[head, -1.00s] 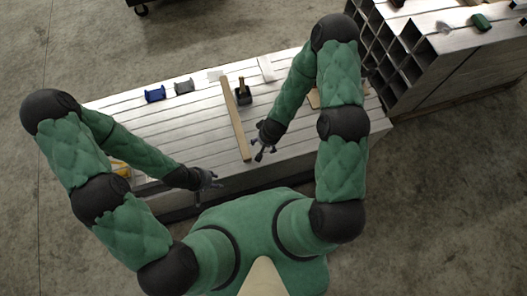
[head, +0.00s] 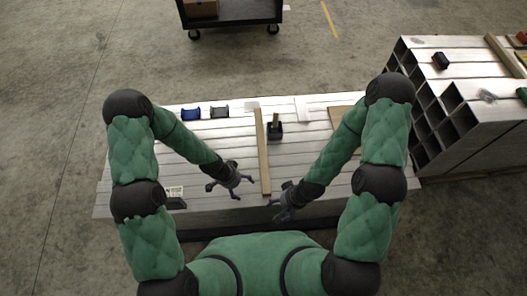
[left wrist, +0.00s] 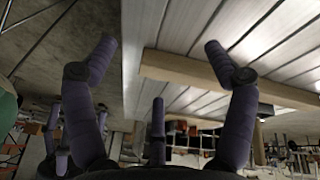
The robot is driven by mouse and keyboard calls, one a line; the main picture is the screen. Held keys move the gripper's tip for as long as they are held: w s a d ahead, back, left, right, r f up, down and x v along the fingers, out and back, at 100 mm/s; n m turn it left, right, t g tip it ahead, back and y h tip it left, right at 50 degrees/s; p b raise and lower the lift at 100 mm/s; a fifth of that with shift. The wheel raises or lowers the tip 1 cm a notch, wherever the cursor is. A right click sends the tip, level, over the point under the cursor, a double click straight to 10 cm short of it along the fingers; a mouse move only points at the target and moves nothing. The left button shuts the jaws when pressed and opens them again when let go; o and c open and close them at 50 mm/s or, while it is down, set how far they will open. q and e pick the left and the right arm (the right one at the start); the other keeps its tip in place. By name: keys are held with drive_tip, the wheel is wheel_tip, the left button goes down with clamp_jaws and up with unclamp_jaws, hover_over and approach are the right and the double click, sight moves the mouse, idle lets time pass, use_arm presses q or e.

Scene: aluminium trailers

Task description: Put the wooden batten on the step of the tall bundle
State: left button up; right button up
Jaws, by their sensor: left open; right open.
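The wooden batten (head: 263,150) lies on the low bundle of aluminium, running from back to front edge. My left gripper (head: 235,184) is open and empty, just left of the batten's near end. In the left wrist view the batten (left wrist: 185,72) crosses behind the open fingers of my left gripper (left wrist: 160,48); contact cannot be told. My right gripper (head: 276,207) is open, right of the batten's near end, at the front edge. The tall bundle (head: 452,135) of square tubes stands at the right.
On the low bundle (head: 310,165) stand a dark holder (head: 275,131), a blue block (head: 190,113), a grey block (head: 219,111) and a flat wooden board (head: 345,118). Another wooden strip (head: 504,54) and a black item (head: 440,60) lie on the tall bundle. A dark cart (head: 232,12) stands behind.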

use_arm(q)
drive_tip(key=w+d+m+y+b, duration=0.1)
drive_tip(key=w+d+m, duration=0.2)
drive_tip(key=w+m, duration=0.35)
drive_tip(key=w+d+m, duration=0.3)
drive_tip(key=w+m, duration=0.3)
drive_tip(key=m, duration=0.2)
drive_tip(key=m+y+b, duration=0.1)
drive_tip(key=m+y, duration=0.2)
drive_tip(key=m, duration=0.9)
approach(260, 147)
drive_tip(key=shift+w+d, duration=0.2)
drive_tip(key=shift+w, duration=0.15)
wheel_tip(260, 147, down, 5)
drive_tip(key=shift+f+b, duration=0.25)
drive_tip(key=shift+b, duration=0.75)
drive_tip(key=f, duration=0.1)
drive_tip(key=f+b, duration=0.1)
drive_tip(key=f, duration=0.1)
drive_tip(key=s+f+b, duration=0.1)
drive_tip(key=f, duration=0.1)
drive_tip(key=shift+a+f, duration=0.1)
drive_tip(key=shift+a, duration=0.1)
drive_tip(key=c, duration=1.6)
